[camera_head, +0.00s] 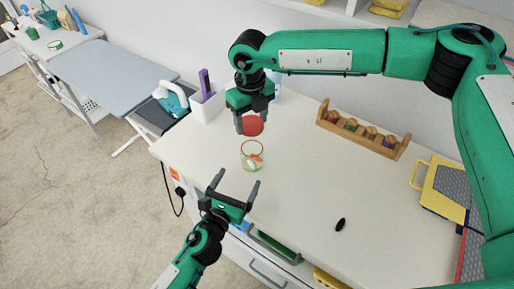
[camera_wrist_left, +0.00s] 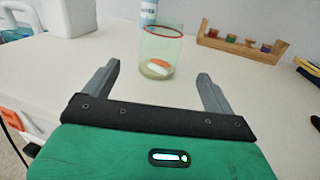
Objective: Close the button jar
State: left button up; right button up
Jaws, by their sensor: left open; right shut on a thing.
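The button jar (camera_head: 252,157) is a clear glass jar with a red rim, standing upright and open on the white table, with a few orange and white pieces at its bottom. It also shows in the left wrist view (camera_wrist_left: 160,52), beyond the fingertips. My right gripper (camera_head: 252,122) points down above the jar and is shut on a round red lid (camera_head: 251,127), apart from the rim. My left gripper (camera_head: 234,190) is open and empty at the table's front edge, in front of the jar; in the left wrist view its two fingers (camera_wrist_left: 160,82) are spread on either side of it.
A wooden rack with small jars (camera_head: 362,130) stands right of the jar. A white bin (camera_head: 207,103) is behind left. The table between is clear.

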pick_arm(q)
jog(key=shift+w+d, duration=0.1)
jog(key=shift+w, duration=0.1)
pick_arm(e)
jog(key=shift+w+d, duration=0.1)
jog(key=shift+w, duration=0.15)
pick_arm(q)
jog(key=shift+s+r, duration=0.15)
jog(key=shift+s, duration=0.1)
pick_arm(e)
jog(key=shift+s+r, duration=0.15)
jog(key=shift+s, duration=0.25)
pick_arm(q)
jog(key=shift+w, duration=0.35)
pick_arm(e)
jog(key=shift+w, duration=0.1)
pick_arm(q)
jog(key=x, duration=1.1)
jog(key=shift+w+d, duration=0.1)
jog(key=shift+w, duration=0.1)
jog(key=c, duration=1.5)
pick_arm(e)
send_over(252, 155)
jog(key=w, duration=0.3)
jog(key=shift+s+f, duration=0.1)
jog(key=shift+f, duration=2.45)
jog(key=shift+f, duration=0.1)
jog(key=shift+f, duration=0.8)
